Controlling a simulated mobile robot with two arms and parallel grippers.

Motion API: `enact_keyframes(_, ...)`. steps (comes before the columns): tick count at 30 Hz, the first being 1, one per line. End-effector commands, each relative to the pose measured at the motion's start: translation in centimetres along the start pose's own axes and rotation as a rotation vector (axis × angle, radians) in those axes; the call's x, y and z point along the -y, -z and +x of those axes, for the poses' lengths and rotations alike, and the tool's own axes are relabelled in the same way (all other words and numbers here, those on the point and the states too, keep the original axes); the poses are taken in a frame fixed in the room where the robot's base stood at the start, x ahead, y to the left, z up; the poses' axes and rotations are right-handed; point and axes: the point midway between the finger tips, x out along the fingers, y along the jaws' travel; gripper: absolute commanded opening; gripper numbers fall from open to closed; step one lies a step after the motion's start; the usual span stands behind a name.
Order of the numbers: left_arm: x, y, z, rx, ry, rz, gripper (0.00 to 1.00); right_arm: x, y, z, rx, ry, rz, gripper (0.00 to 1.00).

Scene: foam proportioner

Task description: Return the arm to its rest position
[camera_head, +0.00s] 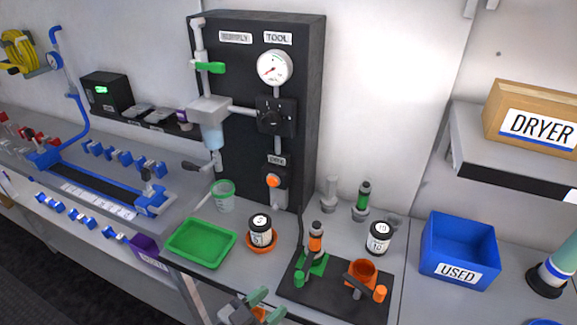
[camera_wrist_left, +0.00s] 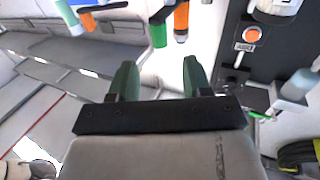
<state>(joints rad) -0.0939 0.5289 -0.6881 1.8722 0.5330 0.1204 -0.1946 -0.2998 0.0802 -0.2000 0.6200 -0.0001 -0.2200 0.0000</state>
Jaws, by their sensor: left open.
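My left gripper (camera_head: 266,304) shows at the bottom middle of the head view, in front of the bench edge and left of the black mat. It has green fingertips. In the left wrist view its two green fingers (camera_wrist_left: 158,80) stand apart with nothing held between them. A small orange patch shows beside the fingers in the head view; I cannot tell what it belongs to. Most of my left arm is out of the picture. My right gripper is not in view.
The black mat (camera_head: 320,300) carries green and orange fittings. A green tray (camera_head: 200,243), a labelled jar (camera_head: 260,231), another jar (camera_head: 379,238) and a blue USED bin (camera_head: 459,250) stand on the bench. A black panel (camera_head: 297,85) rises behind. A DRYER shelf (camera_head: 500,155) juts out right.

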Motion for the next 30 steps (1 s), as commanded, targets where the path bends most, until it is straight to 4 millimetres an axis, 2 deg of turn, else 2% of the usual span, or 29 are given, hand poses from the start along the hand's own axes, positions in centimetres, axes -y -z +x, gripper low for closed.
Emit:
enact_keyframes(5,-0.6,0.0,0.0,0.049,-0.001,-0.009,0.49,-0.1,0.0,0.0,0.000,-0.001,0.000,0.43)
enact_keyframes(8,-1.4,-0.1,-0.4,0.151,0.006,-0.022,0.49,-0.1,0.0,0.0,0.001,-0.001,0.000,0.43)
enact_keyframes(11,-1.8,-0.3,-1.5,0.303,0.038,-0.040,0.49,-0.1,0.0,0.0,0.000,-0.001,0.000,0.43)
enact_keyframes(14,-1.5,-0.8,-3.7,0.480,0.097,-0.066,0.49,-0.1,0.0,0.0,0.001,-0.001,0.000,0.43)
enact_keyframes(18,-0.6,-1.4,-7.8,0.713,0.200,-0.116,0.49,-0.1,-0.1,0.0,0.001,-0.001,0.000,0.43)
enact_keyframes(30,0.1,-1.7,-17.6,1.121,0.430,-0.267,0.49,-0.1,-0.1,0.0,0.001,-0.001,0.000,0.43)
